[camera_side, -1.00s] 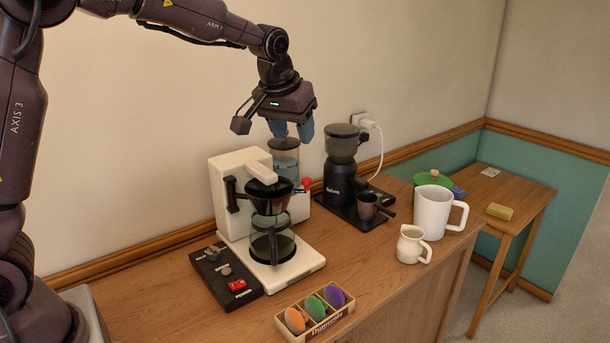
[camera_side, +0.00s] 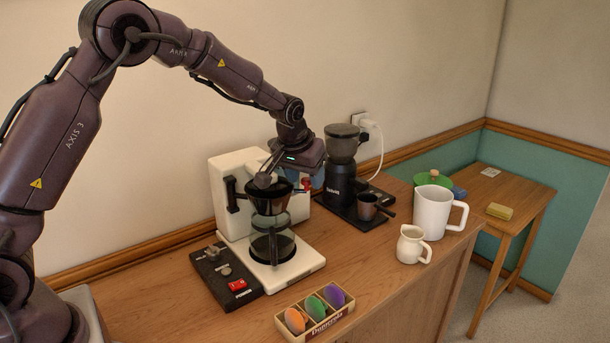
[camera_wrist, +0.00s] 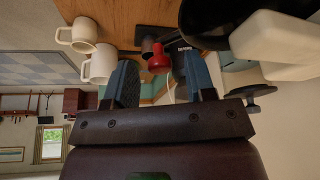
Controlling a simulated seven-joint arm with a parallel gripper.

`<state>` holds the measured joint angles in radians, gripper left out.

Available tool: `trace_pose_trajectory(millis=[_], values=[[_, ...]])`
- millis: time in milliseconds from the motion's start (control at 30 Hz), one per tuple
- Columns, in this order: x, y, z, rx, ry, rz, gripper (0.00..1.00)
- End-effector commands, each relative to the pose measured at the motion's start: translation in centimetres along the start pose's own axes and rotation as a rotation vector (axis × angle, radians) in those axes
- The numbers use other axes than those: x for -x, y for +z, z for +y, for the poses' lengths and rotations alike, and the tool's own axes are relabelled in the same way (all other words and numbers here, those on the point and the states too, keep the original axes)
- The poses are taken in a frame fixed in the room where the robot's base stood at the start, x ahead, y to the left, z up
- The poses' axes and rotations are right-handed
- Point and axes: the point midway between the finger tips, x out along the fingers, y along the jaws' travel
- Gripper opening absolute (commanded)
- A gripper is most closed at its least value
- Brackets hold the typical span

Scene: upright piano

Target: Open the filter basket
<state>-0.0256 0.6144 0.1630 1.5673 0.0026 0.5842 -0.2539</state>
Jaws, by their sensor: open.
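The black filter basket (camera_side: 268,195) is a cone on the white coffee maker (camera_side: 232,170), above the glass carafe (camera_side: 272,243). A red knob (camera_side: 306,184) shows at its right side. My gripper (camera_side: 304,178) is low beside the basket, at the knob; its blue fingers partly hide the coffee maker's right side. In the wrist view the red knob (camera_wrist: 158,58) appears between the tips of my open fingers (camera_wrist: 161,72). I cannot tell whether a finger touches it. The dark basket (camera_wrist: 225,18) is beyond the right finger.
A black grinder (camera_side: 341,175) with a portafilter cup stands close to the right of my gripper. A white pitcher (camera_side: 433,213) and a cream jug (camera_side: 412,246) stand farther right. A switch box (camera_side: 225,276) and a pod tray (camera_side: 316,312) lie in front.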

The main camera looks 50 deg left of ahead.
Motion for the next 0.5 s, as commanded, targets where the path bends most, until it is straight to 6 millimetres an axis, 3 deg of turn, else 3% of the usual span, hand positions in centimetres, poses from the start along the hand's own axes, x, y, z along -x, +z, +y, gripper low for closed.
trace_pose_trajectory(millis=[67,100,300,500], values=[[0.02,-0.01,0.00,0.000,0.000,0.000,0.50],[0.02,-0.01,-0.01,0.000,0.000,0.000,0.46],[0.04,0.00,-0.01,0.000,0.000,0.000,0.00],[0.08,0.05,-0.01,-0.003,0.001,0.000,0.00]])
